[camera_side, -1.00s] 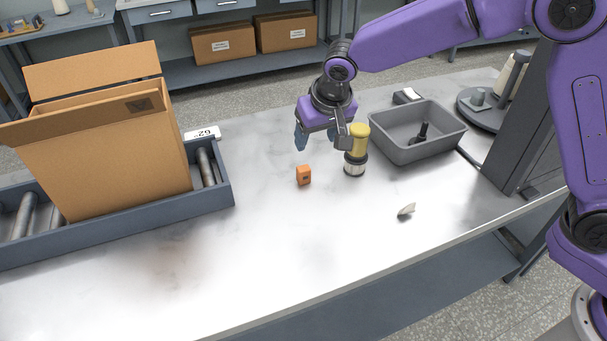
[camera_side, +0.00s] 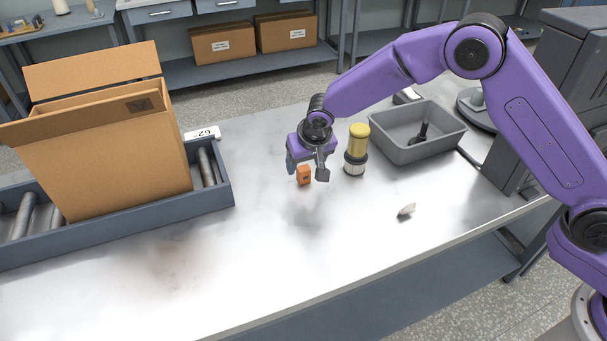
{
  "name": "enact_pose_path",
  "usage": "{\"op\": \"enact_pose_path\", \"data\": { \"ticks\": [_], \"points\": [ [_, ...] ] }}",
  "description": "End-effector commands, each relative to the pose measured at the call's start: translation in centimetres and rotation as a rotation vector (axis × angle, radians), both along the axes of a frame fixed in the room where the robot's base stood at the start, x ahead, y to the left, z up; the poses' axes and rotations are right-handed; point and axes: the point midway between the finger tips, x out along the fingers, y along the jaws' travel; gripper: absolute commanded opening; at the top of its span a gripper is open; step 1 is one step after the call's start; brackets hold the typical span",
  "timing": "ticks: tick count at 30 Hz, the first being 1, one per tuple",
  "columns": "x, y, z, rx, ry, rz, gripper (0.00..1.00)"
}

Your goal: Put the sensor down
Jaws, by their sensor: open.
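A small orange box with a dark mark, which looks like the sensor (camera_side: 303,176), rests on the white table (camera_side: 270,250) near its middle. My gripper (camera_side: 308,173) is low over it and open. One finger shows left of the orange box and the other to its right. I cannot tell whether either finger touches it. The gripper hides part of the box's top.
A yellow and black cylinder with a pale base (camera_side: 357,148) stands upright just right of my gripper. A grey bin (camera_side: 440,147) holds a dark object. A cardboard box (camera_side: 105,165) sits on a roller conveyor (camera_side: 215,195) at left. A small pale piece (camera_side: 406,210) lies front right.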

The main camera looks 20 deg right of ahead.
Motion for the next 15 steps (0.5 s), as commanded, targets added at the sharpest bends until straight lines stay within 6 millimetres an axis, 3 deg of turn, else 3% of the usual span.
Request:
{"op": "enact_pose_path", "data": {
  "ticks": [15],
  "points": [
    [2.3, -0.5, -4.6, 0.0, 0.001, -0.001, 0.64]
  ]
}}
